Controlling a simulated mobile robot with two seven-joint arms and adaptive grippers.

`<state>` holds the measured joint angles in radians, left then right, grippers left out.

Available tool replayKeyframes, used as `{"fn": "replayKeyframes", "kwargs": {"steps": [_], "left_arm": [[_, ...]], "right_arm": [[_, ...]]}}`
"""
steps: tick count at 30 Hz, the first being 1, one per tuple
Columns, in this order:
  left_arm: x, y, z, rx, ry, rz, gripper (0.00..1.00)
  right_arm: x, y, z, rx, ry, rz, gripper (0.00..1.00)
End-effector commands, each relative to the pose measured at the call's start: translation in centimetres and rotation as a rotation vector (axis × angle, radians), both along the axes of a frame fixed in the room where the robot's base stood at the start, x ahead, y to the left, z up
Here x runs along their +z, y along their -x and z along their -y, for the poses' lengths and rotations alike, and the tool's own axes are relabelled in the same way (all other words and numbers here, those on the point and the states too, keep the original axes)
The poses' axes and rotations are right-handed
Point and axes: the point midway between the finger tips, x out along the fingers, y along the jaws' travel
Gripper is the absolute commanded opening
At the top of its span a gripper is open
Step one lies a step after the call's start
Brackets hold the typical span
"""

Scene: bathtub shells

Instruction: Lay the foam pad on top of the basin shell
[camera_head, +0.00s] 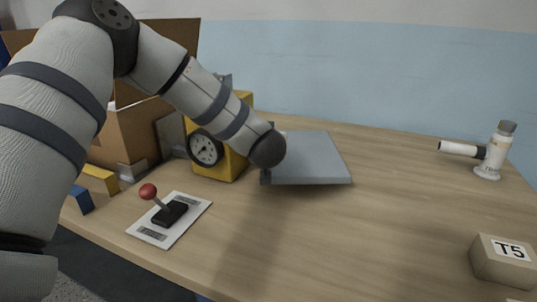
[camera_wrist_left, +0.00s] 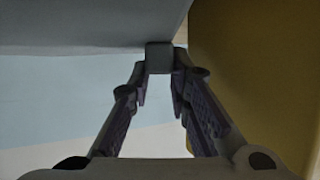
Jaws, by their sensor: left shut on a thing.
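A flat grey slab (camera_head: 308,158), which looks like the foam pad, is over the middle of the table, with a shadow beneath its front edge. My left gripper (camera_wrist_left: 160,82) is at the slab's left side, shut on a small grey tab (camera_wrist_left: 159,57) at its edge. The slab's grey face (camera_wrist_left: 80,25) fills the top left of the left wrist view. In the head view my left arm's wrist end hides the fingers. I cannot make out a separate basin shell. My right gripper is not in view.
A yellow box with a round dial (camera_head: 229,148) stands close left of the slab. A red-knobbed joystick (camera_head: 172,212) sits front left. A T5 block (camera_head: 503,262) and a white device (camera_head: 495,152) are right. The table's centre right is clear.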

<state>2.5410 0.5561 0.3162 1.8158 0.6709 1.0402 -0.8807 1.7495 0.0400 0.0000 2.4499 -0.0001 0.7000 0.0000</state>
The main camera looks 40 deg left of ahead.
Motion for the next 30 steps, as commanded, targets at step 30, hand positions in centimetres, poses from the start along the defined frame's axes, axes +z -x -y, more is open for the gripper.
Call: {"fn": "replayKeyframes", "kwargs": {"steps": [30], "left_arm": [[-3.1, -0.2, -0.2, 0.000, 0.001, 0.006, 0.38]], "right_arm": [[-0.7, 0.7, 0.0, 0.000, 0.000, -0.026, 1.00]]}}
